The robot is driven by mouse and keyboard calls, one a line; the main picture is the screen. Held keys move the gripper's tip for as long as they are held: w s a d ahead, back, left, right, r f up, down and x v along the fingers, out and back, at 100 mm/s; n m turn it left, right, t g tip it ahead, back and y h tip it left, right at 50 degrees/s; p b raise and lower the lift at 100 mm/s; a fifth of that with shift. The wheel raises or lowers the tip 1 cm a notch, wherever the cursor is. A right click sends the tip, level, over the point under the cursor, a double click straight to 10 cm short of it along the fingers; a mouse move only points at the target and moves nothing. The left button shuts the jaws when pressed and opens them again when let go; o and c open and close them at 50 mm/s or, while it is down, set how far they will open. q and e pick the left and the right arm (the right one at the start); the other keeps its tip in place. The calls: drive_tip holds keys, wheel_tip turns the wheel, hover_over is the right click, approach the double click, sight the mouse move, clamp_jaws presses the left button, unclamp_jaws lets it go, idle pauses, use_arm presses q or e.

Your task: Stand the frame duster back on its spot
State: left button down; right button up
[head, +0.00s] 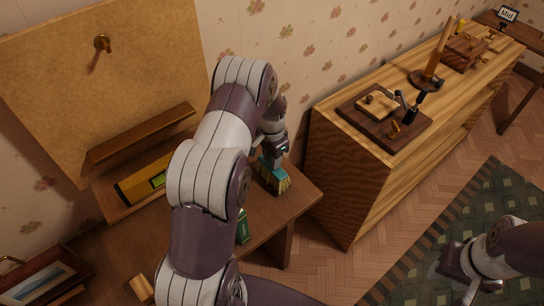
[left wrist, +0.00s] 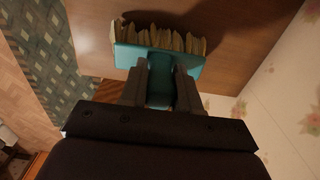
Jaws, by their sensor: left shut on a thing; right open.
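The frame duster (head: 276,183) is a small brush with a teal body and straw-coloured bristles. In the head view it is over the right part of the brown desk (head: 292,205), bristles down. My left gripper (head: 274,152) is shut on its teal handle. The left wrist view shows the duster (left wrist: 155,57) between the fingertips of my left gripper (left wrist: 160,85), bristles pointing away from me. I cannot tell whether the bristles touch the desk. My right gripper (head: 455,264) is open and empty, low at the right over the rug. No marked spot for the duster is distinguishable.
A yellow level (head: 140,184) lies at the desk's back, below a corkboard (head: 60,75) with a hook. A green item (head: 242,227) is near my left arm. A framed picture (head: 40,280) is at lower left. A wooden cabinet (head: 340,160) with tools stands to the right.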

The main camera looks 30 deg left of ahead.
use_arm(q)
drive_tip(key=shift+f+b, duration=0.4)
drive_tip(key=shift+f, duration=0.3)
drive_tip(key=c, duration=0.7)
unclamp_jaws()
drive_tip(key=shift+c, duration=0.2)
wheel_tip(320, 180, up, 8)
drive_tip(key=p, duration=0.6)
